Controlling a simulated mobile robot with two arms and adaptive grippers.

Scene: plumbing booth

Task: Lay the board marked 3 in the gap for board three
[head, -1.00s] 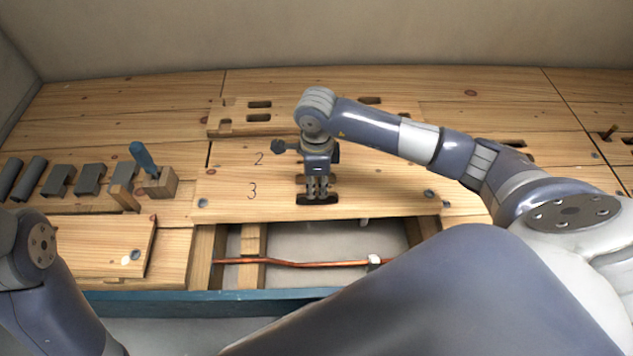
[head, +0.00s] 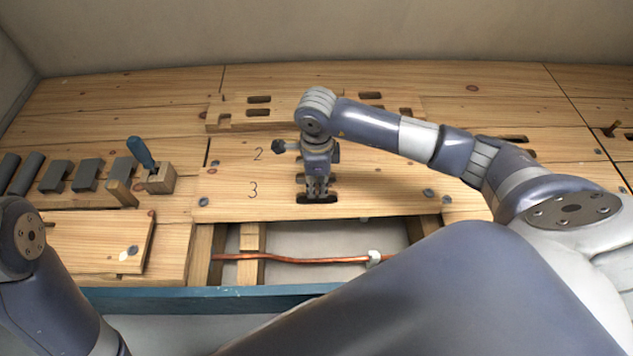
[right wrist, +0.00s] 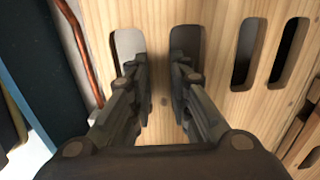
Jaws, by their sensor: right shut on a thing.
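The board marked 3 (head: 225,203) is a pale wooden plank lying behind the open gap (head: 310,243), its front edge along the gap's back side. My right gripper (head: 318,196) points down at its slotted middle. In the right wrist view the fingers (right wrist: 160,75) reach into two neighbouring slots and are shut on the strip of board 3 (right wrist: 161,35) between them. The fingertips are partly hidden in the slots. The board marked 2 (head: 235,150) lies directly behind. My left gripper is out of the picture; only part of that arm shows.
A copper pipe (head: 300,261) with a pale fitting (head: 374,257) runs through the gap, over a wooden crosspiece (head: 251,240). At left stand several grey blocks (head: 88,175) and a wooden block with a blue handle (head: 160,180). A slotted board (head: 310,112) lies farther back.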

